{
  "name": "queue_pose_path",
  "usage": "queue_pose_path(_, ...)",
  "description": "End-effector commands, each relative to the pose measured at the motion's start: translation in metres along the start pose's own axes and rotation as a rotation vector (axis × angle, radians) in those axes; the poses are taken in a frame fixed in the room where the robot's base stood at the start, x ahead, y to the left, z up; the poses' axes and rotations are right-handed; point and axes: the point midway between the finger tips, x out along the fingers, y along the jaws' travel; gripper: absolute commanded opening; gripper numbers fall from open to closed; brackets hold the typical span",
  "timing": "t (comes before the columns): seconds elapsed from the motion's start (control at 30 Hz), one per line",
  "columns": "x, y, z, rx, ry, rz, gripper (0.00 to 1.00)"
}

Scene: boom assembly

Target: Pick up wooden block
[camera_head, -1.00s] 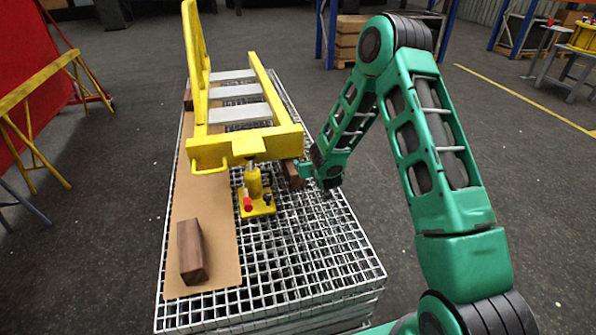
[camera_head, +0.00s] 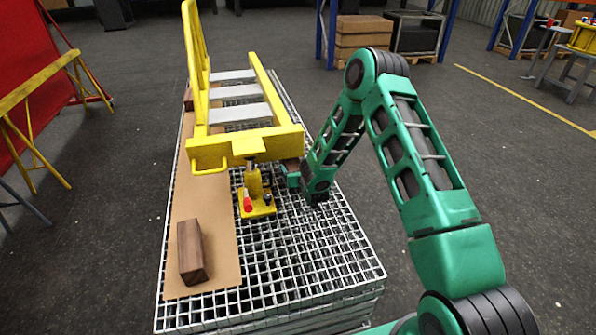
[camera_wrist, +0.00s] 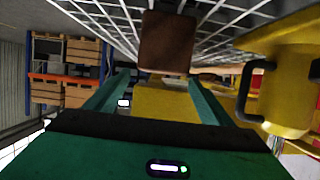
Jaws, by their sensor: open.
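A brown wooden block (camera_wrist: 166,42) stands on the metal grating in the wrist view, just ahead of my fingers and lined up between them. My gripper (camera_wrist: 160,82) is open, with a green finger on each side and nothing held. In the head view my gripper (camera_head: 292,178) is low, under the right front corner of the yellow boom frame (camera_head: 235,147), and mostly hides that block. A second wooden block (camera_head: 191,252) lies on the brown cardboard at the front left. A third wooden block (camera_head: 188,98) shows partly at the far left of the cardboard.
A yellow jack (camera_head: 254,190) stands under the boom, close left of my gripper; its yellow body (camera_wrist: 290,85) is on the right in the wrist view. The grating stack (camera_head: 300,262) is clear at front right. A yellow railing (camera_head: 40,90) stands left.

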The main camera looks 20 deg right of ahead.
Motion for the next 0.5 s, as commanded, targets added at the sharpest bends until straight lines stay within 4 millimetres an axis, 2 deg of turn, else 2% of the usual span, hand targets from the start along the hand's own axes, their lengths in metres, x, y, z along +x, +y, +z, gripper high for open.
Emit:
queue_pose_path(0.3,0.053,0.0,0.0,0.0,0.001,0.001,0.75)
queue_pose_path(0.5,0.076,-0.001,0.0,0.0,0.001,0.0,0.75)
